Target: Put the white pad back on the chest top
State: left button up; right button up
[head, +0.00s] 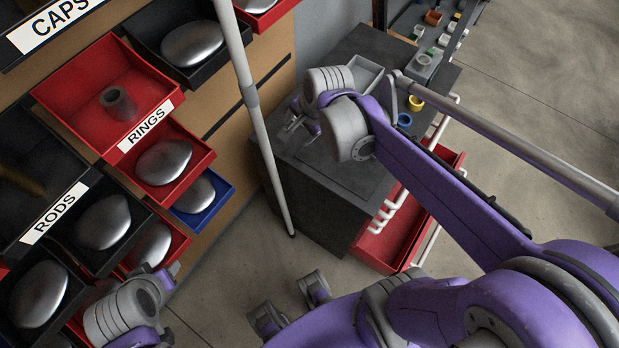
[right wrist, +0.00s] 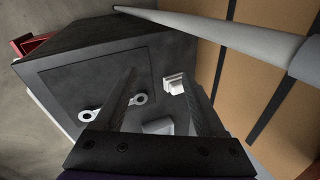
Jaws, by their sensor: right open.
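The chest top (head: 340,165) is the dark top of the cabinet in the middle of the head view, and it fills the middle of the right wrist view (right wrist: 85,75). My right gripper (head: 300,122) is over its left side in the head view. In the right wrist view its two fingers (right wrist: 163,90) are apart, with nothing held between them. A small white block (right wrist: 175,84), perhaps the white pad, shows beyond and between the fingers; I cannot tell what it rests on. My left arm's grey wrist is at the lower left; its fingertips are not clear.
A grey tray (head: 366,76), a yellow cup (head: 416,103) and a blue ring (head: 404,120) are at the chest's back and right. A red drawer (head: 400,225) stands open. A pole (head: 262,130) rises left of the chest. Labelled bins (head: 105,85) fill the left.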

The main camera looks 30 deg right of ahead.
jog(key=s+a+f+n, duration=0.1)
jog(key=s+a+n, duration=0.1)
jog(key=s+n, duration=0.4)
jog(key=s+a+f+n, duration=0.2)
jog(key=s+a+n, duration=0.1)
jog(key=s+n, duration=0.4)
jog(key=n, duration=0.2)
jog(key=shift+n+t+h, duration=0.3)
jog(key=shift+t, duration=0.1)
jog(key=shift+a+f, duration=0.1)
jog(key=c, duration=0.3)
jog(key=shift+s, duration=0.1)
jog(key=shift+c, duration=0.3)
